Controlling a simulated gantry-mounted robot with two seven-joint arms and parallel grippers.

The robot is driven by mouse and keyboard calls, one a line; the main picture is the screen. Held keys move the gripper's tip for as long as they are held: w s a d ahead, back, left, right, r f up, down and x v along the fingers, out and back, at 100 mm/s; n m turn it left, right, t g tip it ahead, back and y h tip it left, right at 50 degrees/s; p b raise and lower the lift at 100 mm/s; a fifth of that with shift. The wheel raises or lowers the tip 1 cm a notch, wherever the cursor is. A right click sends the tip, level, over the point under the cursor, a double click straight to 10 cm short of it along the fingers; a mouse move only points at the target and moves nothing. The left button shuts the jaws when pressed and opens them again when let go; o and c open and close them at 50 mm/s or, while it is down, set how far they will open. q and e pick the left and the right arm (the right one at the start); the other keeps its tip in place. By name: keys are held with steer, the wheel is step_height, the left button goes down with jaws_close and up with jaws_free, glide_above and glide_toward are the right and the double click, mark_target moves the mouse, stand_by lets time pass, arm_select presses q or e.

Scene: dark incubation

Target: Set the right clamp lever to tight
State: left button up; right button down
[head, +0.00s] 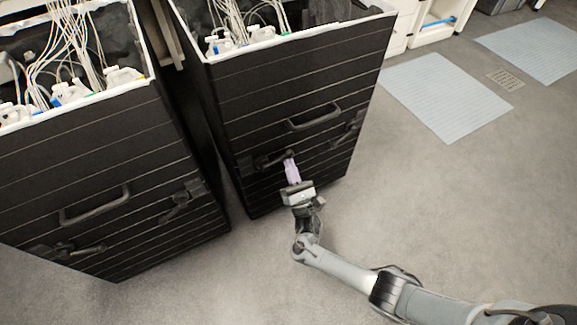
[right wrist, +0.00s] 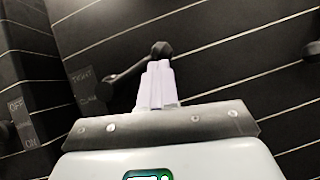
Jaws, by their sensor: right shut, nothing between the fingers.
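The clamp lever (right wrist: 130,72) is a dark arm with a round knob, on the front of the right black box. In the right wrist view it slants up to the right from its pivot, beside a grey label (right wrist: 84,84) that reads TIGHT at its top; the lower word is unclear. In the head view the lever (head: 273,161) sits low on the box's left side. My right gripper (head: 290,160) is shut and empty, its pale lilac fingers at the knob. The fingertips (right wrist: 158,66) overlap the knob in view; I cannot tell if they touch. My left gripper is not in view.
The right black box (head: 290,85) has a handle (head: 314,117) and another lever (head: 346,131) to the right. A similar left box (head: 90,160) stands beside it. An OFF/ON label (right wrist: 17,120) shows in the wrist view. Open grey floor (head: 440,210) lies to the right.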

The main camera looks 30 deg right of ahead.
steer(key=shift+d+r+n+t+y+p, duration=0.1)
steer(key=shift+r+n+y+p, duration=0.25)
steer(key=shift+n+y, duration=0.4)
steer(key=shift+r+n+t+y+p, duration=0.1)
steer(key=shift+r+n+y+p, duration=0.2)
steer(key=shift+n+y, duration=0.45)
steer(key=shift+d+r+n+t+y+p, duration=0.1)
steer(key=shift+r+n+y+p, duration=0.25)
steer(key=shift+n, duration=0.65)
steer(key=shift+a+f+y, duration=0.1)
steer(key=shift+y, duration=0.25)
steer(key=w+f+b+v, duration=0.1)
steer(key=b+v, duration=0.3)
steer(key=v, duration=0.9)
steer(key=shift+w+a+f, duration=0.25)
steer(key=shift+w+f, duration=0.1)
steer(key=shift+f, duration=0.3)
